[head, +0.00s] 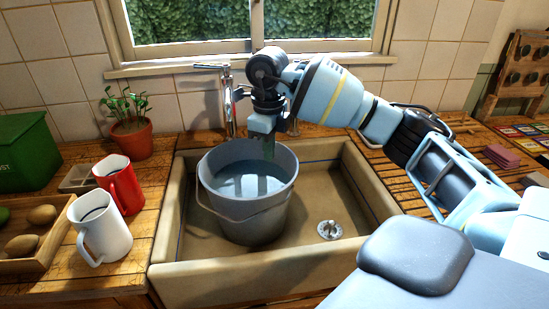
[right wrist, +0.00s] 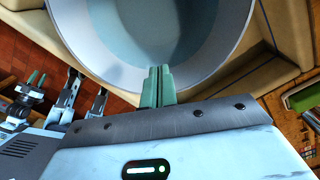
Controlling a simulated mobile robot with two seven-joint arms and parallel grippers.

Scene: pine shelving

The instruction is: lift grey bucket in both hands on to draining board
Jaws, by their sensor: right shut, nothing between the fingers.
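The grey bucket (head: 252,218) stands upright in the stone sink, with water in it and its wire handle hanging down the front. My right gripper (head: 268,148) is shut and empty at the bucket's far rim. In the right wrist view its closed green fingers (right wrist: 157,84) overlap the rim of the bucket (right wrist: 98,50); I cannot tell whether they touch it. The slotted wooden draining board (head: 402,185) lies right of the sink, partly behind my right arm.
The sink (head: 225,284) has free floor around its drain (head: 329,230). A chrome tap (head: 229,105) stands behind the bucket. On the left counter are a red mug (head: 122,186), a white mug (head: 102,232), a potted plant (head: 131,138) and a wooden tray (head: 40,258).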

